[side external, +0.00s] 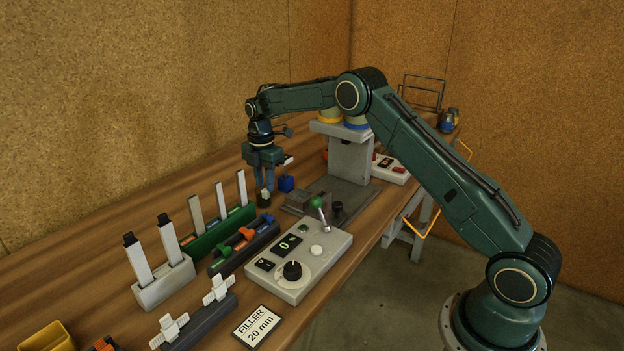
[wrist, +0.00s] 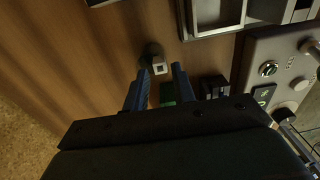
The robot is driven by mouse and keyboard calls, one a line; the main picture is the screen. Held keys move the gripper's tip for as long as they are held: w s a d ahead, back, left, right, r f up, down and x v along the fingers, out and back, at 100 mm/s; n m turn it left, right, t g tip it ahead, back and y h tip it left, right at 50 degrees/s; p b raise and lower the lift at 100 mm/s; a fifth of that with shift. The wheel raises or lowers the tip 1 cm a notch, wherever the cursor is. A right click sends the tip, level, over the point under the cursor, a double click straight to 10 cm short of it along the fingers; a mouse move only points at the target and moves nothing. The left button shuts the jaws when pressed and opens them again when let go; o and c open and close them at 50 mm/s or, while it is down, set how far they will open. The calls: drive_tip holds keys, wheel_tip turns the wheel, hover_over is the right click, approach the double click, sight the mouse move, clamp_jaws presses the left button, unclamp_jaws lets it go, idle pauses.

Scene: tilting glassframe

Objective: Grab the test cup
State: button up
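A small dark cup-like piece (side external: 264,200), probably the test cup, stands on the wooden bench just under my gripper (side external: 264,187) in the side external view. In the wrist view, it seems to be the dark round piece with a pale square top (wrist: 154,55). It lies just beyond my gripper's blue fingertips (wrist: 161,72), nearer the left one. My gripper points down, and its two fingers are apart with nothing clearly held between them. I cannot tell whether the fingertips touch the piece.
A blue block (side external: 286,183) sits close right of my gripper. A grey press stand (side external: 350,155) is behind it. A green rack (side external: 222,228) with upright strips, a dark tool rack (side external: 245,247) and a control box (side external: 300,262) stand in front. Bare bench lies to the left.

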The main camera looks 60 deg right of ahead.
sight(263, 197)
drive_tip(key=shift+f, duration=1.25)
clamp_jaws()
